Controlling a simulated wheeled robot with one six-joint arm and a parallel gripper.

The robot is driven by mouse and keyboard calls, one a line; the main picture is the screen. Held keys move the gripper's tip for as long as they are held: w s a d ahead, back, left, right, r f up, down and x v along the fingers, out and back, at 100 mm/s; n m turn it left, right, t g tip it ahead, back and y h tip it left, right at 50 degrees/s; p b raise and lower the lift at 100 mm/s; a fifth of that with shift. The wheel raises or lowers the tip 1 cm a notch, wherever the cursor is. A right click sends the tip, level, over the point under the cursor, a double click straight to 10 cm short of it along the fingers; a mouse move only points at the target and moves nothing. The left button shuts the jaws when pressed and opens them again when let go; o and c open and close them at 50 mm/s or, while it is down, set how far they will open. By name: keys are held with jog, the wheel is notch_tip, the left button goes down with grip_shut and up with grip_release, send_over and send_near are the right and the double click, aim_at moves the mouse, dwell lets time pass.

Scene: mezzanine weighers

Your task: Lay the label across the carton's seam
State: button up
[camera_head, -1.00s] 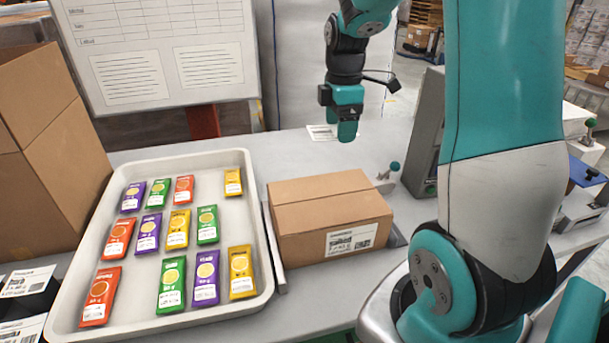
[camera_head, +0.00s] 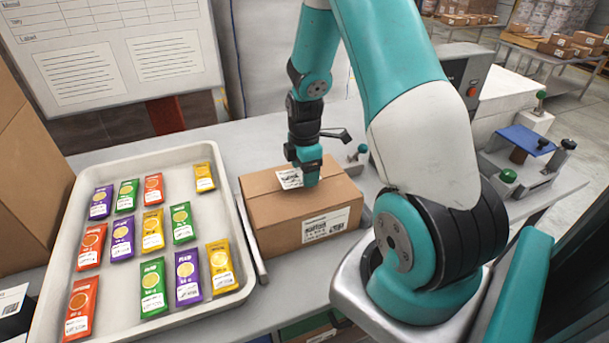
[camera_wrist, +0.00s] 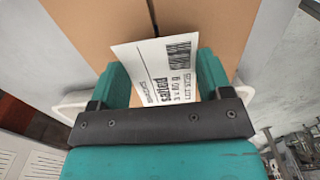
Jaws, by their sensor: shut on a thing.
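A closed brown carton (camera_head: 268,217) stands on the grey table, right of the tray. It also fills the upper part of the wrist view (camera_wrist: 230,25), with its seam (camera_wrist: 152,18) running away from my gripper. My gripper (camera_head: 308,178) is over the carton's top, pointing down. In the wrist view my gripper (camera_wrist: 158,80) is shut on a white printed label (camera_wrist: 165,62), which lies between the teal fingers. The label also shows in the head view (camera_head: 289,179) at the gripper's left, in line with the seam's end. I cannot tell whether it touches the carton.
A white tray (camera_head: 238,262) with several coloured packets lies to the left. A metal guide rail (camera_head: 252,240) runs along the carton's left side. Another label (camera_head: 325,225) is on the carton's front. A green-knobbed fixture (camera_head: 516,170) stands at the right. A large box (camera_head: 28,180) stands far left.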

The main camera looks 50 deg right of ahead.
notch_tip(320, 180, down, 3)
jog(key=shift+r, duration=0.1)
